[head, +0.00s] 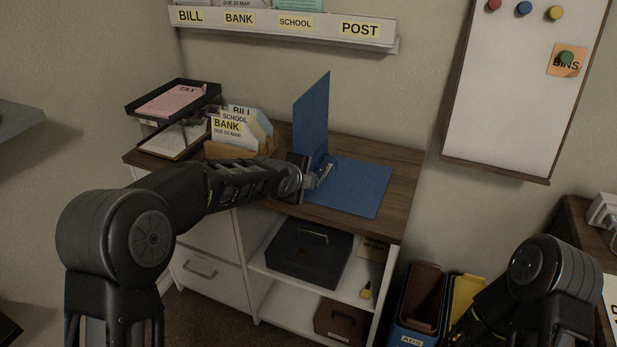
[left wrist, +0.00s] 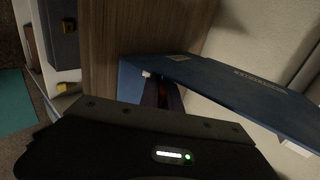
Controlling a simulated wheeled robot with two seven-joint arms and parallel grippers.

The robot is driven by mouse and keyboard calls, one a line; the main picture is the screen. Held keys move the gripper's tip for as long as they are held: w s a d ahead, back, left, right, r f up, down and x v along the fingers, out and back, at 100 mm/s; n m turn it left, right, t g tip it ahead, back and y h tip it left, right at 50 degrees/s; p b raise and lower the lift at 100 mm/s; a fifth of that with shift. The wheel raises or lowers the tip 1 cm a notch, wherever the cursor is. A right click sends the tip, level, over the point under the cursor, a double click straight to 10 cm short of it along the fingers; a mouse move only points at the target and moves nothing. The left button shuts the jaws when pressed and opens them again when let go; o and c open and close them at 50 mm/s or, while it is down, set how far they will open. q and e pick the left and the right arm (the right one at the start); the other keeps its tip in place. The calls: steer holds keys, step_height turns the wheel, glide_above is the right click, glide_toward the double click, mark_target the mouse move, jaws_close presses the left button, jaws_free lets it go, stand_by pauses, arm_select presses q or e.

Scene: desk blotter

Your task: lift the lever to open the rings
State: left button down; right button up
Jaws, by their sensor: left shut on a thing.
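A blue ring binder (head: 362,190) lies open on the wooden cabinet top, one cover flat and the other (head: 312,108) standing upright. Its metal lever and ring mechanism (head: 323,172) is near the spine, small and partly hidden by my gripper. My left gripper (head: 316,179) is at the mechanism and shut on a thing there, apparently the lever. In the left wrist view the blue cover (left wrist: 225,85) spans above the fingers (left wrist: 163,92), and the grip itself is dark and mostly hidden. My right gripper is out of view; only part of that arm shows at lower right.
A letter sorter (head: 240,146) and stacked paper trays (head: 172,104) stand left of the binder, close to my left arm. A labelled wall shelf (head: 285,27) hangs above. A black box (head: 310,255) sits on the shelf below. The cabinet top (head: 402,170) right of the binder is bare.

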arm_select(q)
steer(key=c, duration=1.8)
jaws_free()
steer(key=shift+c, duration=0.2)
steer(key=v, duration=0.7)
steer(key=shift+s, duration=0.3)
steer(key=shift+r, duration=0.15)
steer(key=shift+c, duration=0.2)
